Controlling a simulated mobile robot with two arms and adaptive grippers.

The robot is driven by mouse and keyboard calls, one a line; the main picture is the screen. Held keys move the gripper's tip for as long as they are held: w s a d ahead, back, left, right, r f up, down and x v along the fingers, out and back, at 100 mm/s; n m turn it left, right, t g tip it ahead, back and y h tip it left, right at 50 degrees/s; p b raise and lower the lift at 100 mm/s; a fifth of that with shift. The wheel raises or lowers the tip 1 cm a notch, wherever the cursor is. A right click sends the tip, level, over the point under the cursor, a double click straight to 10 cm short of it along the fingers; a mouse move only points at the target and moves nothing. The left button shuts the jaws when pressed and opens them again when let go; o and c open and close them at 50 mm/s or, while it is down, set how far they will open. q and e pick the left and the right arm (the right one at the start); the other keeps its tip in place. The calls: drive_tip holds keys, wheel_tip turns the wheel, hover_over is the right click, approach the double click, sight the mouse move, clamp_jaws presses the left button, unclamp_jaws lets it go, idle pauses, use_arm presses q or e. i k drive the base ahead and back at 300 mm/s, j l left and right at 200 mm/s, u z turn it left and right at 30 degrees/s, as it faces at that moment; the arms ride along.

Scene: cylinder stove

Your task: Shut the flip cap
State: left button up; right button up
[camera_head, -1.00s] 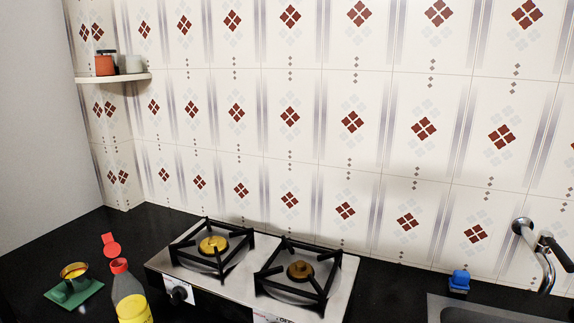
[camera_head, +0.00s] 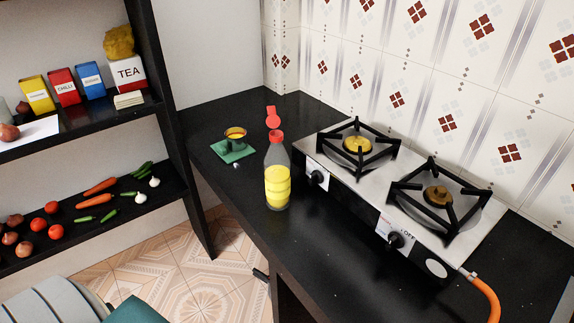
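A clear bottle (camera_head: 277,185) with yellow contents stands upright on the black counter, left of the stove. Its red top (camera_head: 276,136) carries a red flip cap (camera_head: 272,117) that stands up, open, above the bottle's mouth. Neither of my grippers is in view.
A two-burner stove (camera_head: 330,172) stands right of the bottle, with an orange hose (camera_head: 487,296) at its front right. A small bowl on a green mat (camera_head: 222,151) lies left of the bottle. Dark shelves (camera_head: 172,150) with boxes and vegetables stand at left. The counter front (camera_head: 300,235) is clear.

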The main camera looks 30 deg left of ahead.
sight(273, 121)
drive_tip(key=j+u, duration=0.1)
drive_tip(key=j, duration=0.45)
drive_tip(key=i+j, duration=0.15)
drive_tip(key=j, duration=0.35)
drive_tip(key=j+u, duration=0.15)
drive_tip(key=j, duration=0.4)
drive_tip(key=i, duration=0.05)
